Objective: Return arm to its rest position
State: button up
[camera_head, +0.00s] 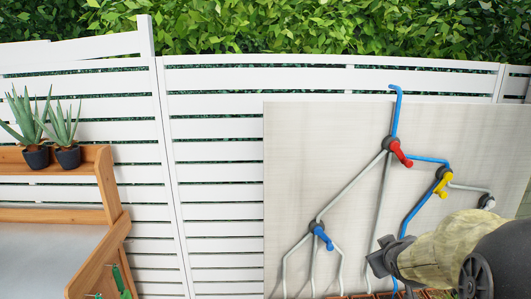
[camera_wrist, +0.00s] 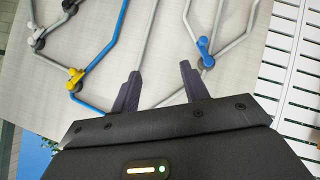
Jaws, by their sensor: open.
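My gripper (camera_head: 379,258) shows at the lower right of the head view, in front of a pale board (camera_head: 320,140) with pipes. In the wrist view my gripper (camera_wrist: 162,85) has its two dark fingers spread apart with nothing between them. Grey pipes on the board show behind the fingers. My forearm fills the lower right corner of the head view and hides part of the board.
The board carries a red valve (camera_head: 401,153), a yellow valve (camera_head: 441,184) and a blue valve (camera_head: 323,238) on grey and blue pipes. A wooden shelf (camera_head: 90,158) with two potted plants (camera_head: 67,140) stands left. A white fence (camera_head: 220,150) stands behind.

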jog(key=s+a+f+m+g+y+p, duration=0.1)
jog(key=s+a+f+g, duration=0.3)
jog(key=s+a, duration=0.3)
jog(key=s+a+f+m+g+y+p, duration=0.1)
jog(key=s+a+f+m+g, duration=0.1)
jog(key=s+a, duration=0.5)
notch_tip(320, 180, down, 2)
jog(key=s+g, duration=0.1)
jog(key=s, duration=0.2)
jog(key=shift+f+m+g+y+p, duration=0.2)
jog(key=shift+m+g+y+p, duration=0.1)
jog(key=shift+g+p, duration=0.1)
jog(key=shift+w, duration=0.15)
